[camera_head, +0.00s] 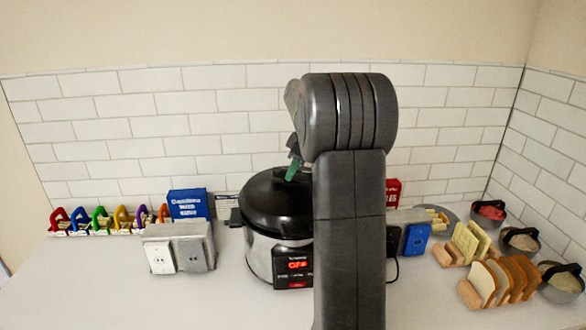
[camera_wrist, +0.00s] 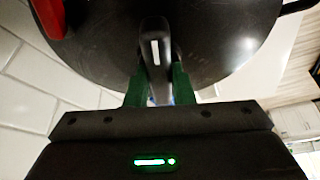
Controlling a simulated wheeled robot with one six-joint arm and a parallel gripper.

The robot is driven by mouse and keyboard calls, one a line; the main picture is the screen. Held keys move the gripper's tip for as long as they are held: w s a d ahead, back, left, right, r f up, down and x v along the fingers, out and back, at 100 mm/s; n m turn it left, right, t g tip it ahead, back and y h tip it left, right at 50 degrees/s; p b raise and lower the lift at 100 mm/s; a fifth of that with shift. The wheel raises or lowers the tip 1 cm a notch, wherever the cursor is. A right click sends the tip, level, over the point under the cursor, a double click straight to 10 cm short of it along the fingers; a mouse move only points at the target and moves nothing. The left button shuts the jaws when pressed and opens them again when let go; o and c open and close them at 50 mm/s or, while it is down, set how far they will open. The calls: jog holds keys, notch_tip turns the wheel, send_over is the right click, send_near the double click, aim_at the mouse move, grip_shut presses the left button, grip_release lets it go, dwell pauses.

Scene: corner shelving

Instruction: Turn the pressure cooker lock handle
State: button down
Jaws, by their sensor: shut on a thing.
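The pressure cooker (camera_head: 262,262) stands on the counter, a silver pot with a black domed lid (camera_head: 272,203) and a red-lit front panel (camera_head: 297,265). My arm covers its right side in the head view. The wrist view looks at the dark lid (camera_wrist: 215,50) close up. The black lock handle (camera_wrist: 154,55), with a light mark on it, stands out from the lid. My gripper (camera_wrist: 160,85) has green fingers, one on each side of the handle, and is shut on it. In the head view a green fingertip (camera_head: 293,172) shows above the lid.
A grey outlet box (camera_head: 180,248) stands left of the cooker, with a blue box (camera_head: 188,204) behind it. Several coloured clips (camera_head: 110,220) line the back left. Bread slices in a rack (camera_head: 497,283) and small bowls (camera_head: 563,282) are at right. The front left counter is clear.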

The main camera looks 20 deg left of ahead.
jog(key=shift+w+n+g+h, duration=0.1)
jog(key=shift+n+g+h, duration=0.45)
jog(key=shift+n, duration=1.65)
jog(key=shift+g+y, duration=0.25)
jog(key=shift+g, duration=0.1)
jog(key=c, duration=1.2)
grip_release()
jog(key=shift+c, duration=0.2)
jog(key=v, duration=1.3)
jog(key=shift+r+b, duration=0.35)
jog(key=shift+r, duration=0.05)
jog(key=shift+w+d, duration=0.1)
jog(key=shift+d, duration=0.05)
jog(key=shift+f, duration=0.15)
